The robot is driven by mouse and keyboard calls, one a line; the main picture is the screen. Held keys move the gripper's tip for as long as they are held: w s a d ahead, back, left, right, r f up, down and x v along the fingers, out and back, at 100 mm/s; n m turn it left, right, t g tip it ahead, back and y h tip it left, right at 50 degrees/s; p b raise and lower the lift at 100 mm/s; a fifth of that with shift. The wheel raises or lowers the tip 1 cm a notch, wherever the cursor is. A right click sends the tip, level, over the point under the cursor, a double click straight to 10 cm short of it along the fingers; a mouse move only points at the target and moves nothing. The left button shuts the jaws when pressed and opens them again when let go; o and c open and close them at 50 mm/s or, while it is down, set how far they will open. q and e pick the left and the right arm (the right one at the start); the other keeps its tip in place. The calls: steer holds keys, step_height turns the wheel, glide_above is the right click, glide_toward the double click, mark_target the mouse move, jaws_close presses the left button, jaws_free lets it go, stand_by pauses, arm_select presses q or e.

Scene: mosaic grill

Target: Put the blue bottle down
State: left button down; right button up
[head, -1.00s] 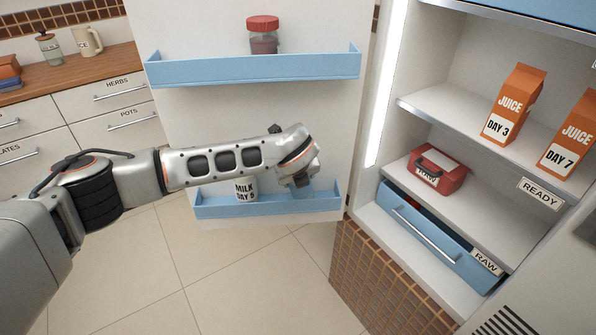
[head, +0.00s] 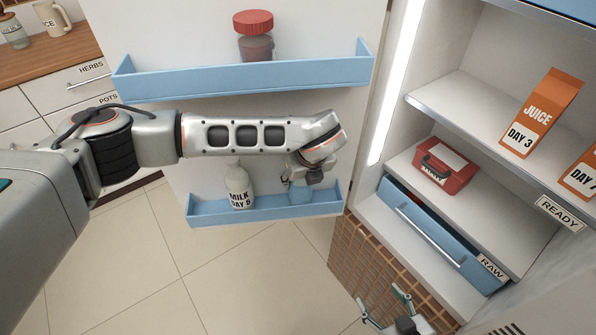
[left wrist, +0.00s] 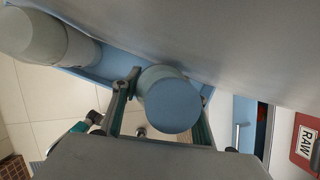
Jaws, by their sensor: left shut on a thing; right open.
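The blue bottle (head: 300,196) is at the right end of the lower blue door bin (head: 262,210). My left gripper (head: 303,180) is above it and shut on it. In the left wrist view the bottle's round blue top (left wrist: 172,104) sits between the two fingers. The bottle's base is hidden behind the bin's front wall, so I cannot tell whether it touches the bin floor. My right gripper (head: 393,312) is open and empty at the bottom of the head view.
A milk bottle (head: 239,187) stands in the same bin, left of the blue bottle. A red-lidded jar (head: 255,40) stands in the upper door bin (head: 245,80). The fridge on the right holds juice cartons (head: 540,112), a red box (head: 446,165) and a blue drawer (head: 425,232).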

arm_select(q)
steer(key=shift+d, duration=0.15)
arm_select(e)
steer(key=shift+d+r, duration=0.15)
steer(key=shift+d, duration=0.1)
arm_select(q)
steer(key=c, duration=1.3)
jaws_free()
steer(key=shift+s, duration=0.1)
steer(key=shift+o, duration=0.7)
arm_select(e)
steer(key=shift+w+r, duration=0.1)
steer(key=shift+w, duration=0.15)
steer(key=shift+w+r, duration=0.1)
steer(key=shift+w, duration=0.1)
